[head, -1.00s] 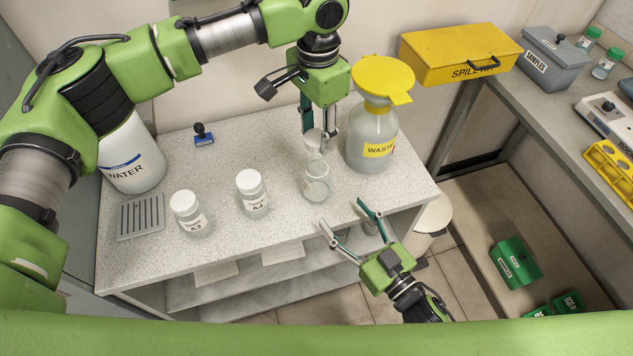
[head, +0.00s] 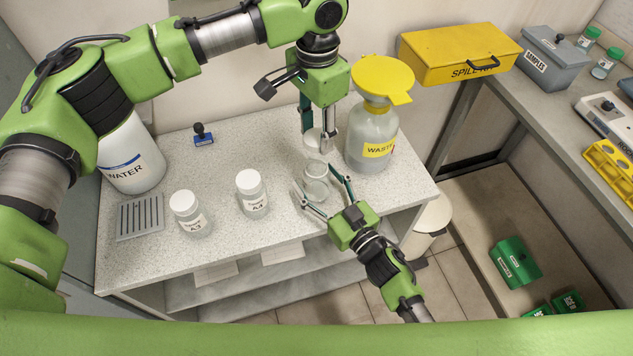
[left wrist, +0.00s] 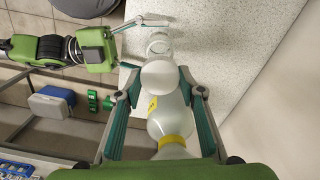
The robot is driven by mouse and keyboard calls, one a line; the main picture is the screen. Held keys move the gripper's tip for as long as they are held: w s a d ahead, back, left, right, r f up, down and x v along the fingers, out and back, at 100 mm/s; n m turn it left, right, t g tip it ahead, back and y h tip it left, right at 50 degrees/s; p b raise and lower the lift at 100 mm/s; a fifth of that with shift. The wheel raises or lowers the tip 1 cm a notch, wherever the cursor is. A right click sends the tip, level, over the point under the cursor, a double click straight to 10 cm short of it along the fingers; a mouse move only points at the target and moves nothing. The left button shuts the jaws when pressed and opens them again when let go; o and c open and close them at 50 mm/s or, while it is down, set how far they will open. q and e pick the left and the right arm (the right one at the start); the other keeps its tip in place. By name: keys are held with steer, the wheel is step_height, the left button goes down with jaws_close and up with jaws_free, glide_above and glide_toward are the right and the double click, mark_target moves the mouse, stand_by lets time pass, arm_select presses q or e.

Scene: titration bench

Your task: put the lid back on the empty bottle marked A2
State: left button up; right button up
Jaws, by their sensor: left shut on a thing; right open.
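An open, lidless clear bottle (head: 316,186) stands upright near the front right of the bench; its label cannot be read. It also shows in the left wrist view (left wrist: 157,42). My left gripper (head: 317,138) is shut on a white lid (head: 312,140), held above and just behind the bottle. The lid (left wrist: 162,75) sits between the left fingertips in the left wrist view. My right gripper (head: 316,190) is open, its two fingers on either side of the bottle; I cannot tell whether they touch it.
Two white-lidded bottles (head: 188,212) (head: 252,192), apparently both marked A3, stand to the left. The waste container (head: 373,138) with its yellow funnel stands close right of my left gripper.

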steer(key=c, duration=1.7)
arm_select(q)
glide_above(317, 157)
steer(key=s, duration=0.2)
steer(key=shift+f, duration=2.45)
steer(key=shift+f, duration=0.15)
steer(key=shift+f, duration=0.75)
steer(key=shift+f, duration=0.6)
arm_select(e)
jaws_close()
